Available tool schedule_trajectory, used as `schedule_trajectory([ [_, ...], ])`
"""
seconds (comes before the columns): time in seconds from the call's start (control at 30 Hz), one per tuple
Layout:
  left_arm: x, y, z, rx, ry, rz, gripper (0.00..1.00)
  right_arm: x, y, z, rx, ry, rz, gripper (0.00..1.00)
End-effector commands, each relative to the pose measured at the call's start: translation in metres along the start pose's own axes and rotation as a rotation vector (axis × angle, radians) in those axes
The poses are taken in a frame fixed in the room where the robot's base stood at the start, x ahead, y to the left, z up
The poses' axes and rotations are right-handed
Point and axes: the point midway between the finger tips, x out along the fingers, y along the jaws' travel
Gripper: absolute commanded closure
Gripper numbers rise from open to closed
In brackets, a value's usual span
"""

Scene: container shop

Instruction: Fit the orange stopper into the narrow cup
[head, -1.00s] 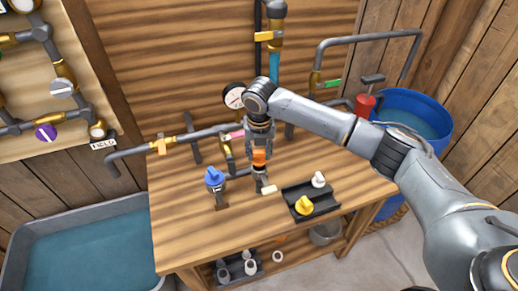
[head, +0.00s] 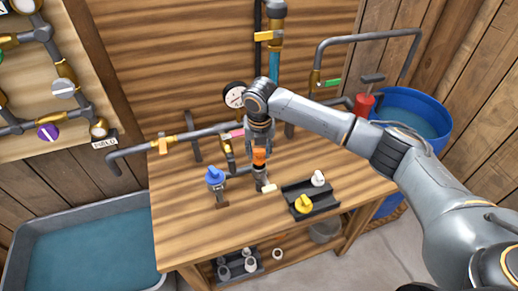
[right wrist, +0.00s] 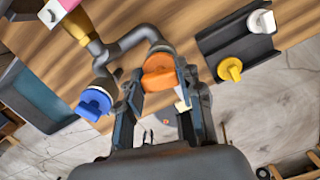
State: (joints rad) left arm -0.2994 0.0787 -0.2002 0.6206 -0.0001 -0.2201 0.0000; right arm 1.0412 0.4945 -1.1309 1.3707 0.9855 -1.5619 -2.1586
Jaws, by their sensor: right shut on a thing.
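The orange stopper (head: 260,157) is between the fingers of my right gripper (head: 260,152), which is shut on it. In the right wrist view the orange stopper (right wrist: 160,72) shows its round top between the fingers. A narrow grey upright cup (head: 261,174) stands on the bench directly below the stopper. The two are in line and look to touch, but I cannot tell how deep the stopper sits. The cup's mouth is hidden by the stopper and fingers. My left gripper is not in view.
A blue stopper (head: 215,177) sits on the pipe fitting just left of the gripper. A dark tray (head: 322,205) to the right holds a yellow stopper (head: 304,203) and a white stopper (head: 318,178). Pipes and a gauge (head: 234,95) stand behind. The bench front is clear.

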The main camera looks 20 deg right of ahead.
Motion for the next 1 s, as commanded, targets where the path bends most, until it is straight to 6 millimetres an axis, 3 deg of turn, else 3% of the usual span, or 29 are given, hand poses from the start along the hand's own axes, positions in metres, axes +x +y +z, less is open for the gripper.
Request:
schedule_trajectory([
  [1.0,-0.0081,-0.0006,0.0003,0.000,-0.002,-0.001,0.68,0.0008,-0.0004,-0.0004,0.000,0.001,-0.001,0.95],
])
